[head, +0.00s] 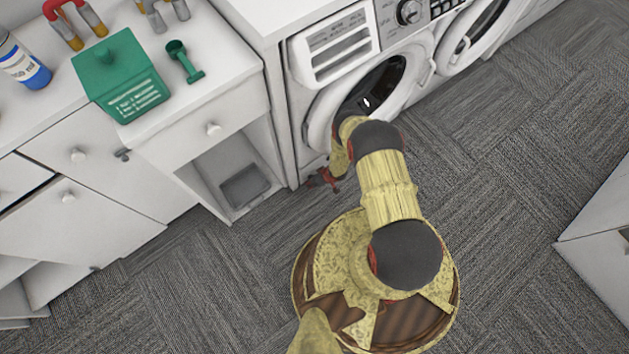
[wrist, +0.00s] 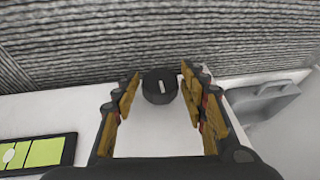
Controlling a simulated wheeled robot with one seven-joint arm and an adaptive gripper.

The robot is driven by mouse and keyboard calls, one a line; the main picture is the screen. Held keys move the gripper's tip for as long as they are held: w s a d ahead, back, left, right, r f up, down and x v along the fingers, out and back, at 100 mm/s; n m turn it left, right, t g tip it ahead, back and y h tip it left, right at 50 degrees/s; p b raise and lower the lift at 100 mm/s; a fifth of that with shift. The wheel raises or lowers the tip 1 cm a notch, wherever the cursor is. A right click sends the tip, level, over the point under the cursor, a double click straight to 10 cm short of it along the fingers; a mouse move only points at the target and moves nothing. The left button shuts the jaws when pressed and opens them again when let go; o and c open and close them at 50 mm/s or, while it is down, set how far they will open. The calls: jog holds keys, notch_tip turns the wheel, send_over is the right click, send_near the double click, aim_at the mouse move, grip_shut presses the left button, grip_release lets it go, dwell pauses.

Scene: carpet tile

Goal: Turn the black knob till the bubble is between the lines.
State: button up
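The black knob (wrist: 160,86), with a pale mark on its face, sits on a white surface in the wrist view. My gripper (wrist: 166,88) is open, with one finger on each side of the knob and a gap to each. Its fingers look empty. A level vial (wrist: 45,152), green in a black frame, lies at the lower left of the wrist view, cut off by the picture edge. Its pale bubble (wrist: 9,155) is left of a visible dividing line. In the head view my gripper (head: 324,179) is low before the washer; I cannot make out the knob there.
A grey tray (wrist: 265,103) is right of the knob; a grey bin (head: 245,187) shows in the open cabinet. A washer (head: 352,105) stands behind my arm. A green box (head: 120,85) and scoop (head: 184,62) are on the counter. Carpet (head: 500,240) at right is clear.

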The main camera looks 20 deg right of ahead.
jog(key=c, duration=0.8)
jog(key=shift+y, duration=0.3)
jog(key=shift+d+f+m+g+y, duration=0.1)
jog(key=shift+m+g+y, duration=0.1)
jog(key=shift+y, duration=0.45)
jog(key=shift+d+f+m+g+y, duration=0.1)
jog(key=shift+m+g+y, duration=0.1)
jog(key=shift+y, duration=0.45)
jog(key=shift+g+y, duration=0.3)
jog(key=shift+y, duration=0.8)
jog(key=shift+w, duration=0.1)
jog(key=o, duration=1.1)
jog(key=shift+o, duration=0.2)
